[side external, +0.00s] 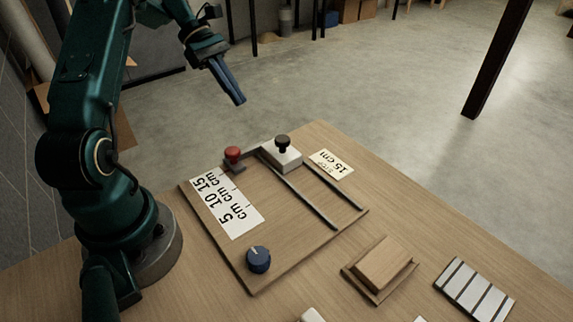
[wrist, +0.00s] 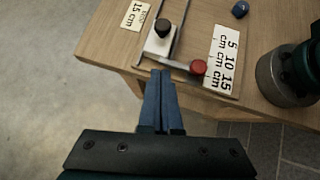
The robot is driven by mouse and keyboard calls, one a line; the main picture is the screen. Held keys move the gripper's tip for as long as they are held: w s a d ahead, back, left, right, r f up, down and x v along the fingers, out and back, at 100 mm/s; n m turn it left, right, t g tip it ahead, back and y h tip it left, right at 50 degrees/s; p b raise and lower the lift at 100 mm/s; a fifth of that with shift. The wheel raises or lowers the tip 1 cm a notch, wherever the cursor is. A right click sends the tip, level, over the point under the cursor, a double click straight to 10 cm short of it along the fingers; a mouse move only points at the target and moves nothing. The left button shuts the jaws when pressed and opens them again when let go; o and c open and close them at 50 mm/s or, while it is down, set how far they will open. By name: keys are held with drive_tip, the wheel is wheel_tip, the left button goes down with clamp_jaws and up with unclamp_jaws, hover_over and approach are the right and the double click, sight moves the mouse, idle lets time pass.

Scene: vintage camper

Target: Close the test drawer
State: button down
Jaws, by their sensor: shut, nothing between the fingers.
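No part is plainly marked as the test drawer. A white sliding block (side external: 282,156) with a black knob (side external: 283,141) sits between two rails (side external: 304,198) on a wooden board (side external: 290,243), at the rails' far end. It also shows in the wrist view, the white block (wrist: 158,45) under the black knob (wrist: 163,27). My gripper (side external: 240,103) is shut and empty, in the air above and beyond the block, apart from it. In the wrist view my gripper (wrist: 162,73) points toward the board's far edge, just short of the block.
A red knob (side external: 233,153) stands left of the block. A 5-10-15 cm scale (side external: 229,206), a 15 cm label (side external: 331,163) and a blue dial (side external: 258,259) lie around the rails. A wooden block (side external: 384,262) and a striped panel (side external: 474,291) are nearer. The rails' near stretch is clear.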

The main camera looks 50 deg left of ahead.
drive_tip(key=x, duration=0.6)
drive_tip(key=shift+d+f, duration=0.15)
drive_tip(key=shift+d, duration=0.1)
drive_tip(key=shift+w+d, duration=0.25)
drive_tip(key=shift+d, duration=0.75)
drive_tip(key=shift+w+d, duration=0.2)
drive_tip(key=shift+d, duration=0.6)
drive_tip(key=d, duration=1.6)
